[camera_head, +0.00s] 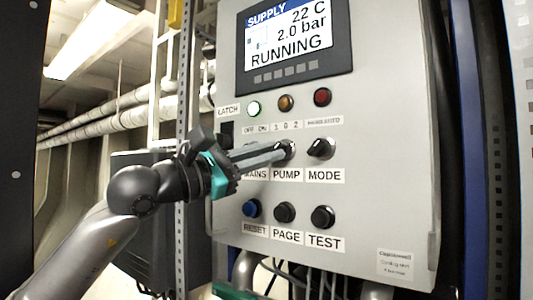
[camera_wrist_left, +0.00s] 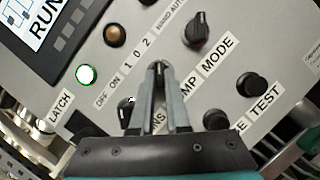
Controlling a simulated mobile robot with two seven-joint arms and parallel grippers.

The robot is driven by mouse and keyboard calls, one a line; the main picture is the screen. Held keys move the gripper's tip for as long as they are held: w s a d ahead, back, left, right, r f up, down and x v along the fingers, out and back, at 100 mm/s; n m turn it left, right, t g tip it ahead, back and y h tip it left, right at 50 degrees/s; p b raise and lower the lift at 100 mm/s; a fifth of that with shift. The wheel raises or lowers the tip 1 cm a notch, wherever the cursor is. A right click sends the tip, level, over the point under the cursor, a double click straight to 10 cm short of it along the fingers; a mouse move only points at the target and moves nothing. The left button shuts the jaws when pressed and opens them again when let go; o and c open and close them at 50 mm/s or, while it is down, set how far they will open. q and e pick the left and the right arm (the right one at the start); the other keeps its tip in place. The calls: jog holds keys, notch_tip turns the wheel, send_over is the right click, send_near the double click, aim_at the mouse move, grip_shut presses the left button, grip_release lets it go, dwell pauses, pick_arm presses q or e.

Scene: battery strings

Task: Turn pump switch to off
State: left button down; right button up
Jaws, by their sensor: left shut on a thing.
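The pump switch (camera_head: 290,147) is a black rotary knob on the grey control panel, above the PUMP label and below a "1 0 2" marking. My left gripper (camera_head: 283,150) comes in from the left and is shut on this knob. In the left wrist view the knob (camera_wrist_left: 158,68) shows between the two fingertips, largely covered, so its pointer angle is hard to tell. The display (camera_head: 297,38) reads SUPPLY, 22 C, 2.0 bar, RUNNING.
The mode switch (camera_head: 321,147) is right of the pump switch. The mains switch (camera_wrist_left: 126,108) is beside my fingers. Blue RESET (camera_head: 251,208), black PAGE (camera_head: 285,212) and TEST (camera_head: 322,216) buttons sit below. A green lamp (camera_head: 254,108) is lit above. Cables hang below the panel.

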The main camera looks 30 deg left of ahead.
dwell(0.6)
pick_arm(q)
jog(key=shift+d+f+n+t+y+b, duration=0.15)
jog(key=shift+n+t+y+b, duration=0.55)
jog(key=shift+n, duration=1.35)
jog(key=shift+d+n+t+y+b, duration=0.15)
jog(key=shift+n+y+b, duration=0.85)
jog(key=shift+n, duration=1)
jog(key=shift+d+f+n+t+y+b, duration=0.1)
jog(key=shift+n+t+y+b, duration=0.45)
jog(key=shift+n+y, duration=1.05)
jog(key=shift+n+h, duration=0.5)
jog(key=shift+n, duration=0.25)
jog(key=c, duration=0.9)
grip_release()
jog(key=shift+r, duration=0.1)
